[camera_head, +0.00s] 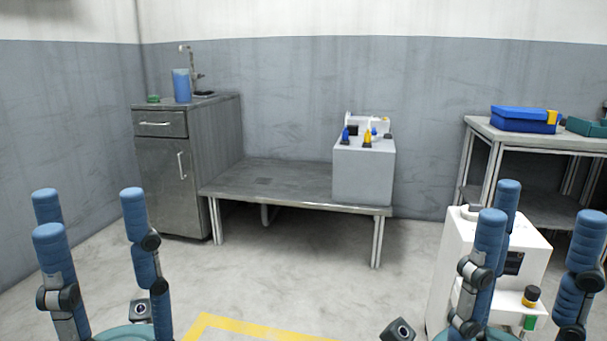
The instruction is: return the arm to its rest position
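My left gripper (92,222) is at the lower left, with its blue padded fingers pointing up and spread apart. It is open and nothing shows between the fingers. My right gripper (522,248) is at the lower right, also with blue fingers up and spread apart. It is open and appears empty; a white machine (452,245) stands behind it and is partly hidden by its fingers. The arm links below both grippers are mostly out of the picture.
A low metal bench (265,180) by the back wall carries a grey box (362,175) with small coloured items on top. A steel cabinet (170,185) holds a blue container (182,86). A table (550,140) at right carries a blue case (522,119). The middle floor is clear.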

